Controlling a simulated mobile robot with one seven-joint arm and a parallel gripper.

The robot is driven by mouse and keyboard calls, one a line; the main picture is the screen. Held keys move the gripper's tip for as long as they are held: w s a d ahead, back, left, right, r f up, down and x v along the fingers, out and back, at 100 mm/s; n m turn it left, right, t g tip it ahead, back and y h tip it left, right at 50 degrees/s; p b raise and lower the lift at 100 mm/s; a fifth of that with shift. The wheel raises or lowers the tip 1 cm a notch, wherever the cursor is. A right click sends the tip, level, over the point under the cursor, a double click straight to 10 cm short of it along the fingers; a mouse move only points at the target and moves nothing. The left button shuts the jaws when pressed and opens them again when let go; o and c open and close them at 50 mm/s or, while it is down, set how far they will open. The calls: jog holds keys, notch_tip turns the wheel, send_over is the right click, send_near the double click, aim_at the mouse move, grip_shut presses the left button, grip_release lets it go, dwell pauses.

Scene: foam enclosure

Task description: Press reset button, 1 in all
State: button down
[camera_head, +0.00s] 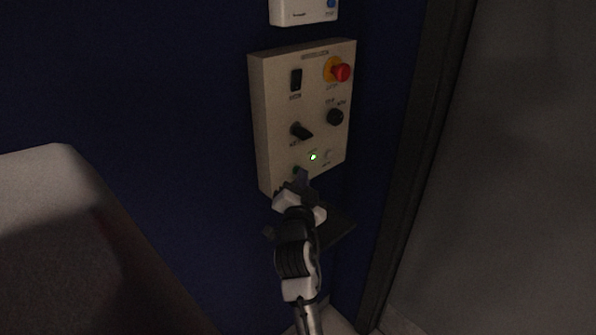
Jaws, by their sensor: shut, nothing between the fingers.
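A beige control box (265,130) is fixed to the dark blue wall. On its front are a black rocker switch (296,79), a red mushroom button on a yellow base (341,72), a black turn handle (301,131) and a round black knob (335,117). Low on the front are a lit green lamp (313,157), a small pale button or lamp (328,156) and a small dark green round part (296,170). The labels are too small to read, so I cannot tell which is the reset button. My gripper (301,178) is shut and empty at the box's lower front, its tips beside the dark green part; contact is unclear.
A white device with a blue button (305,11) hangs above the box. A dark ledge or plate (340,232) shows below it, behind my arm. A grey block (70,220) stands at the left. A dark post (420,130) and grey wall (510,170) are at the right.

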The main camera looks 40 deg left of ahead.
jog(key=shift+s+d, duration=0.1)
jog(key=shift+d, duration=0.65)
jog(key=shift+d, duration=0.1)
jog(key=d, duration=0.4)
jog(key=shift+s+d, duration=0.15)
jog(key=shift+d, duration=0.25)
dwell(0.4)
